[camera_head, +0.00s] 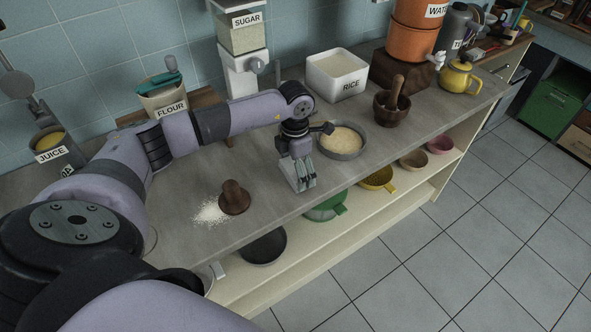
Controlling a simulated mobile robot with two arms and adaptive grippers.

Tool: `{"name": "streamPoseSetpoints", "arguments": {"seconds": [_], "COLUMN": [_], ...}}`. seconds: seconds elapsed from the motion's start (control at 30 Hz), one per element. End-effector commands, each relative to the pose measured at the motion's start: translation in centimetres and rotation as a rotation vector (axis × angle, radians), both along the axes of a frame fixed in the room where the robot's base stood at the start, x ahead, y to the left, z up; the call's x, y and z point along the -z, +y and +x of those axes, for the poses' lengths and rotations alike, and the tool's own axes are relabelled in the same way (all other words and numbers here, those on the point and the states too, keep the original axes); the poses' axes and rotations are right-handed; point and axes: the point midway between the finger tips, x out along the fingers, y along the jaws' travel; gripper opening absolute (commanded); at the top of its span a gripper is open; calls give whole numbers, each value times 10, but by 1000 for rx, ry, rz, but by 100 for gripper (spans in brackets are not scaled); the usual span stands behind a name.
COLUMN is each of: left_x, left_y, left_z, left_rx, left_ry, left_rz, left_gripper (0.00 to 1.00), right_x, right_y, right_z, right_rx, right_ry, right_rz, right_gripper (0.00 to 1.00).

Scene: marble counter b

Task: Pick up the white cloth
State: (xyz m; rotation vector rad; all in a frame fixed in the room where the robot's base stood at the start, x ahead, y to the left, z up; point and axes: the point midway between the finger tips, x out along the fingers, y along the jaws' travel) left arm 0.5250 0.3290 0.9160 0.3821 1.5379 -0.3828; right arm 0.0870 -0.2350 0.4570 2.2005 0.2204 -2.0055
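I cannot make out a white cloth for certain in the head view. A small pale patch (218,270) shows at the counter's front edge, partly beside my arm, and is too small to identify. My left gripper (299,186) points down over the front part of the counter, left of the metal bowl. Its fingers look close together, but I cannot tell whether they are open or shut. Nothing is clearly seen between them. My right gripper is not in view.
White powder (210,212) lies beside a dark wooden object (234,198) on the grey counter (185,240). A metal bowl (343,141), rice box (337,75), mortar (391,106) and flour container (165,100) stand behind. Bowls sit on the shelf below. The floor (430,260) is clear.

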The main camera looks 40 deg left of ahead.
Motion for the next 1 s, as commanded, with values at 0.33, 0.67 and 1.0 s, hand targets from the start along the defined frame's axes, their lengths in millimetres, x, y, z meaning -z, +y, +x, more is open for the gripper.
{"name": "streamPoseSetpoints", "arguments": {"seconds": [0.33, 0.67, 1.0], "left_x": [-53, -147, -195], "left_y": [0, 0, 0], "left_z": [2, 1, 0], "left_rx": [1, 0, 0], "left_ry": [-9, -8, -2], "left_rz": [0, -1, -1], "left_gripper": [64, 64, 64], "right_x": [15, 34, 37], "right_y": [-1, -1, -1], "right_z": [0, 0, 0], "right_rx": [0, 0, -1], "right_ry": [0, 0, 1], "right_rz": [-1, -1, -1], "right_gripper": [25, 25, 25]}}
